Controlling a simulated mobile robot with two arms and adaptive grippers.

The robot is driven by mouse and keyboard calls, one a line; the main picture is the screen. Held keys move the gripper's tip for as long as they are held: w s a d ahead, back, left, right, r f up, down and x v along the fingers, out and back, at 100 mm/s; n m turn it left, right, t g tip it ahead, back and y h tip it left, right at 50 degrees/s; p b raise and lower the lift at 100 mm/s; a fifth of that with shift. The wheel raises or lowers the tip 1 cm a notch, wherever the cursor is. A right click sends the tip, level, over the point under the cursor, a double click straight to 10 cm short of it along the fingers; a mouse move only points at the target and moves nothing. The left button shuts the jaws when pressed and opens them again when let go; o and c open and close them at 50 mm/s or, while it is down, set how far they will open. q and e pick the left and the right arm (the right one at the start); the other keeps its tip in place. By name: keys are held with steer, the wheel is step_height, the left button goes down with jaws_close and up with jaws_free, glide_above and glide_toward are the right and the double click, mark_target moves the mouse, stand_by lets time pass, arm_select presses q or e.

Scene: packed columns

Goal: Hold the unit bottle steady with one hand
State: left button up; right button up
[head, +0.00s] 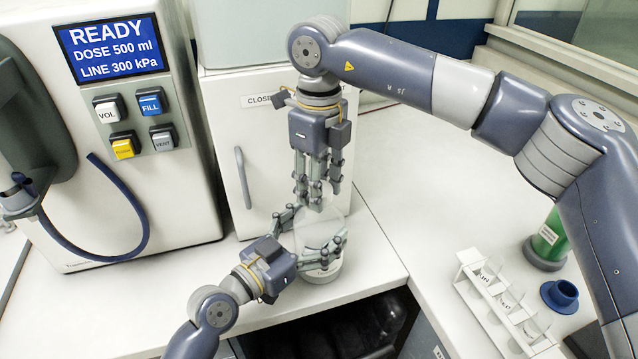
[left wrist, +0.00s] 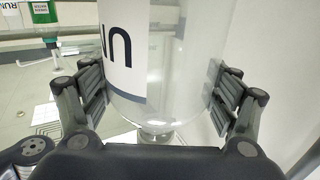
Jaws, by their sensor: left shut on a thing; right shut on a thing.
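The clear unit bottle (head: 322,228) stands upright near the counter's front edge, partly covered by my grippers. In the left wrist view the bottle (left wrist: 182,65) fills the middle, with a white label bearing dark letters, partly cut off. My left gripper (head: 312,235) is shut around the bottle's body from the front left. In the left wrist view its fingers (left wrist: 160,100) lie on either side of the clear wall. My right gripper (head: 316,203) points straight down from above, shut at the bottle's top. Its fingers hide what exactly they grip there.
A dispenser (head: 150,215) with a "READY" screen, buttons and blue hose stands left. A white cabinet (head: 270,165) is close behind the bottle. A tube rack (head: 478,300), blue cup (head: 560,296) and green bottle (head: 552,236) stand right. The right counter's middle is clear.

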steer(key=n, duration=0.3)
steer(key=shift+n, duration=0.4)
steer(key=n, duration=0.3)
steer(key=shift+n, duration=0.3)
steer(key=n, duration=1.4)
steer(key=shift+n, duration=0.4)
steer(key=n, duration=0.6)
steer(key=shift+r, duration=0.25)
steer(key=shift+r, duration=0.9)
